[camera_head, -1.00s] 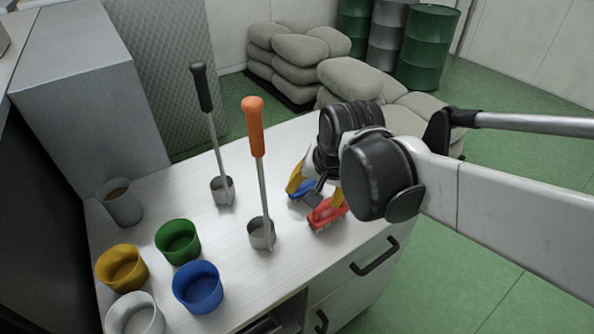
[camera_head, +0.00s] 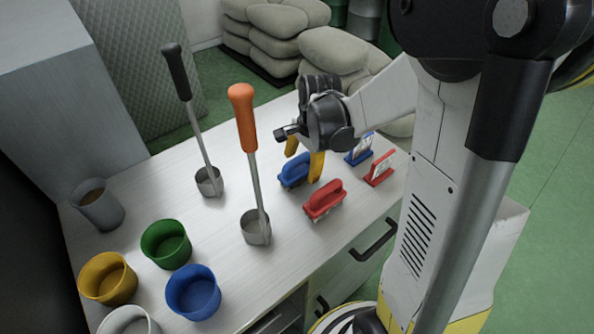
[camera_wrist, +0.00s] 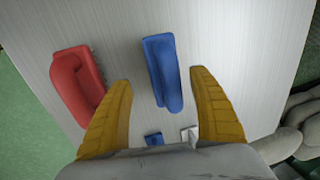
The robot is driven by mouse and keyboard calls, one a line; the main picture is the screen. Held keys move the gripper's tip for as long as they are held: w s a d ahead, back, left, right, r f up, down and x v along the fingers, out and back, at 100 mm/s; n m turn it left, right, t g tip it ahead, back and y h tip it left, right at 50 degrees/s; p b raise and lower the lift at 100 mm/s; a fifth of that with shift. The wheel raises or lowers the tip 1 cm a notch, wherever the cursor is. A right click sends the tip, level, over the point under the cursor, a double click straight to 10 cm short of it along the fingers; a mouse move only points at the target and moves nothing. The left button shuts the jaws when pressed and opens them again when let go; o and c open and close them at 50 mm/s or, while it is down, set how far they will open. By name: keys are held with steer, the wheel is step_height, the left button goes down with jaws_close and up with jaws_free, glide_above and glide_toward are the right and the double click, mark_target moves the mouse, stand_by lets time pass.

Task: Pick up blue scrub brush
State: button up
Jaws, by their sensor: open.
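The blue scrub brush (camera_head: 295,170) lies on the white-topped cabinet, beside the red brush (camera_head: 324,200). My gripper (camera_head: 304,160) has yellow fingers and is open above the blue brush. In the wrist view the blue brush (camera_wrist: 163,72) lies ahead of and between the two spread fingertips of my gripper (camera_wrist: 160,85), with a gap on each side. The red brush (camera_wrist: 77,80) is to the left there, close to the left finger. Whether the fingers reach down beside the blue brush is hard to tell.
Blue (camera_head: 359,150) and red (camera_head: 379,169) card holders stand to the right. An orange-handled ladle (camera_head: 244,120) and a black-handled ladle (camera_head: 178,75) stand to the left. Green (camera_head: 166,244), yellow (camera_head: 107,278) and blue (camera_head: 193,292) cups are at the front left.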

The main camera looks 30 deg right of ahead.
mark_target(299, 169)
steer(key=f, duration=0.1)
steer(key=w+f+b, duration=0.1)
steer(key=f, duration=0.1)
steer(key=f+b, duration=0.1)
steer(key=shift+w+a+f, duration=0.1)
steer(key=shift+w+f, duration=0.2)
steer(key=shift+r, duration=0.1)
steer(key=c, duration=1.4)
steer(key=shift+r, duration=0.15)
step_height(299, 169, up, 5)
steer(key=shift+s+f+p, duration=0.1)
steer(key=shift+f+p, duration=0.1)
steer(key=shift+p, duration=1.05)
steer(key=s+r+p, duration=0.1)
steer(key=s+r, duration=0.1)
steer(key=s, duration=0.1)
steer(key=s+r+p, duration=0.1)
steer(key=s+r, duration=0.1)
steer(key=s, duration=0.2)
steer(key=s+d+r+p, duration=0.1)
steer(key=s+r, duration=0.1)
steer(key=s, duration=0.2)
steer(key=shift+s+r+p, duration=0.1)
steer(key=shift+s+p, duration=0.15)
steer(key=shift+p, duration=0.05)
